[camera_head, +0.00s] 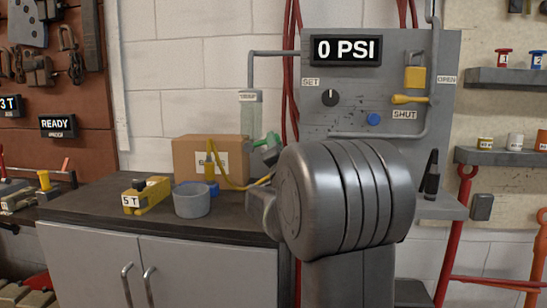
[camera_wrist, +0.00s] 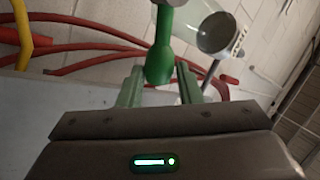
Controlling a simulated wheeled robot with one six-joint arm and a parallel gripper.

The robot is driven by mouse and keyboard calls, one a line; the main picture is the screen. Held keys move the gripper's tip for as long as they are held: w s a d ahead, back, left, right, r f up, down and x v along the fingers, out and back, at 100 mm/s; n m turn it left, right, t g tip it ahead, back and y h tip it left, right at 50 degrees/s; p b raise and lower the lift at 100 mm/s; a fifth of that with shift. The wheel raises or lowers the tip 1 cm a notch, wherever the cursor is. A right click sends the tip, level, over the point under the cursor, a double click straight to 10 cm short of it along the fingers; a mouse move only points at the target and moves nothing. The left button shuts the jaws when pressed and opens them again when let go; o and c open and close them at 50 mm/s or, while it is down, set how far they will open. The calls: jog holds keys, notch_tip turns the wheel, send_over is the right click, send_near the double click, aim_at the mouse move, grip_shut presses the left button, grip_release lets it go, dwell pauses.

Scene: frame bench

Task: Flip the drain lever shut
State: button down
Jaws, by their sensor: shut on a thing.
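A green lever handle (camera_wrist: 160,62) stands between the two green fingers of my gripper (camera_wrist: 160,86) in the wrist view, and the fingers are shut on it. Beside it is the clear, round end of a cylinder (camera_wrist: 216,34). In the head view, the clear cylinder (camera_head: 250,118) hangs from a grey pipe, with a small label that I cannot read surely. My gripper (camera_head: 268,152) is just below and right of it, partly hidden by my arm. The lever's pivot and exact angle are hard to make out.
The grey panel (camera_head: 345,90) reads 0 PSI and carries a yellow lever (camera_head: 410,99) beside the SHUT label. A cardboard box (camera_head: 195,158), a grey cup (camera_head: 192,200) and a yellow jack (camera_head: 147,195) stand on the bench. Red hoses (camera_wrist: 85,48) run close behind my gripper.

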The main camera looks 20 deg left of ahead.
jog(key=shift+f+m+t+h+b, duration=0.6)
jog(key=shift+m+b, duration=0.25)
jog(key=shift+m, duration=0.3)
jog(key=shift+f+m+t+h+b, duration=0.4)
jog(key=shift+m+h+b, duration=0.25)
jog(key=shift+m+b, duration=0.35)
jog(key=shift+f+m+t+h+b, duration=0.45)
jog(key=shift+m+h+b, duration=0.25)
jog(key=shift+m, duration=0.55)
jog(key=shift+f, duration=0.1)
jog(key=c, duration=1)
grip_release()
jog(key=shift+c, duration=0.2)
jog(key=shift+s, duration=0.1)
jog(key=v, duration=1.3)
jog(key=shift+s+f, duration=0.15)
jog(key=shift+s, duration=0.15)
jog(key=shift+w, duration=0.1)
jog(key=x, duration=1.3)
jog(key=shift+w+r, duration=0.25)
jog(key=shift+w, duration=0.05)
